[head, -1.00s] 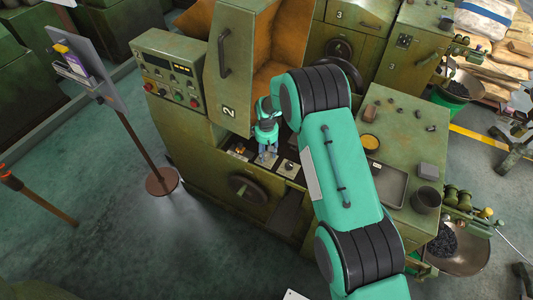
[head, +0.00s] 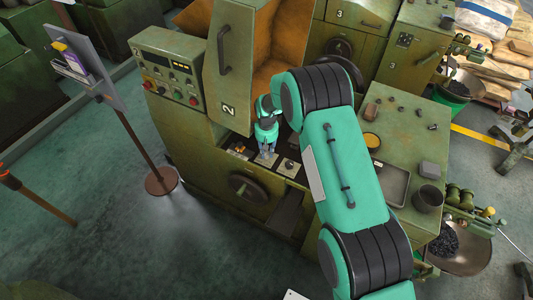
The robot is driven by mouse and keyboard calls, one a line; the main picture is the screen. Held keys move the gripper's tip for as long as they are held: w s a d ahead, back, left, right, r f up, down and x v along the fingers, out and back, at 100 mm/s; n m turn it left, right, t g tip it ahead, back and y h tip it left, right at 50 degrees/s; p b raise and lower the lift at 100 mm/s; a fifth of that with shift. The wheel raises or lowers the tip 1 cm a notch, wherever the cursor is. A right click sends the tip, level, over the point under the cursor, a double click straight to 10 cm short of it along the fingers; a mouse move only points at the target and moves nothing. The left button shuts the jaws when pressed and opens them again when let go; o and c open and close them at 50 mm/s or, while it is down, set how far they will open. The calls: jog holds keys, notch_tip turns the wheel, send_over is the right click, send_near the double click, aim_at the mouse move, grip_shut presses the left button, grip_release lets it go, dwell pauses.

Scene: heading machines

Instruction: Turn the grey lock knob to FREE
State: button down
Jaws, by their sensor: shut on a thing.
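My gripper (head: 267,153) points down at the ledge (head: 236,164) on the front of machine 2. Its fingers are shut on the grey lock knob, at a pale plate in the middle of the ledge. The knob itself is mostly hidden by the fingers and too small to make out, so its setting cannot be read. A second pale plate with a small dark control (head: 289,166) lies just to the right. A small brass-coloured part (head: 240,150) lies to the left.
A dark handwheel (head: 249,189) sits below the ledge. The raised guard door (head: 228,70) stands close behind my wrist. A control panel (head: 170,72) is at the left. A bench with a tray (head: 392,184) and a dark cup (head: 428,198) is at the right.

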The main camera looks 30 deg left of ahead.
aim_at(266, 153)
jog(key=m+b, duration=0.1)
jog(key=m, duration=0.3)
jog(key=shift+m+b, duration=0.3)
jog(key=shift+b, duration=0.05)
jog(key=shift+m+b, duration=0.55)
jog(key=shift+m, duration=1.75)
jog(key=c, duration=1.5)
grip_release()
jog(key=shift+o, duration=0.2)
jog(key=shift+r, duration=0.1)
jog(key=shift+r, duration=3.65)
